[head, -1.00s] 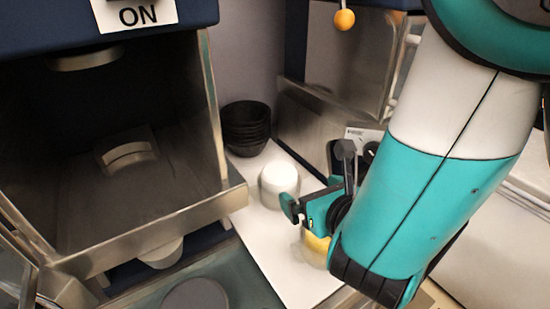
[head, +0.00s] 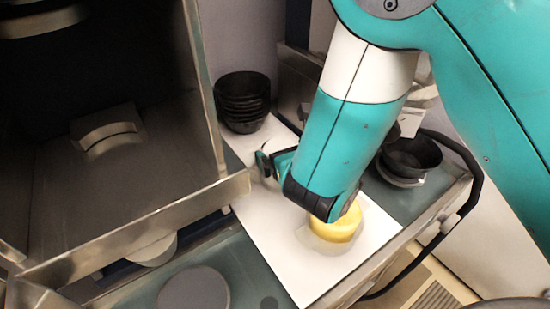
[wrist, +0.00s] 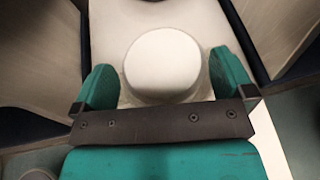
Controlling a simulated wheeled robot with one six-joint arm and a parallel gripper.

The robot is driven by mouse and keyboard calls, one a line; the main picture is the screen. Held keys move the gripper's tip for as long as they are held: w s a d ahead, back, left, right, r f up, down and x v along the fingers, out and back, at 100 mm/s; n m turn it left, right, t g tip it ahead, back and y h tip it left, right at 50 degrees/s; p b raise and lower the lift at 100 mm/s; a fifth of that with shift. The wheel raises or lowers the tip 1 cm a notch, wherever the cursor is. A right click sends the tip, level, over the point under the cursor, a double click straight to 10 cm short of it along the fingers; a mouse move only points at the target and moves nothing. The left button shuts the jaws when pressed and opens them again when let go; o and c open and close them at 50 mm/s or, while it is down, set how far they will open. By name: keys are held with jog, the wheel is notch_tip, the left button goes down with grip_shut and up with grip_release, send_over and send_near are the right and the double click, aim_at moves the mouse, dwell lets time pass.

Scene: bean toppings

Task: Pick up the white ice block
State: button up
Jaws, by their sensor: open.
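The white ice block (wrist: 163,60) is a round, smooth white piece in the wrist view, standing on a white board (wrist: 113,25). My gripper (wrist: 165,82) is open, with one teal finger on each side of the block's near part. I cannot tell whether either finger touches it. In the head view my gripper (head: 272,164) is low over the white board, and the block is mostly hidden behind it.
A yellow block (head: 338,227) in a clear cup stands on the board near my wrist. A stack of black bowls (head: 242,100) is behind. A black bowl (head: 410,157) is at right. A metal-walled machine (head: 110,150) stands open at left.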

jog(key=shift+w+a+f, duration=0.1)
jog(key=shift+w+f, duration=0.25)
jog(key=shift+w, duration=0.5)
jog(key=shift+a, duration=0.2)
jog(key=c, duration=0.9)
jog(key=shift+r, duration=0.1)
jog(key=shift+r, duration=0.1)
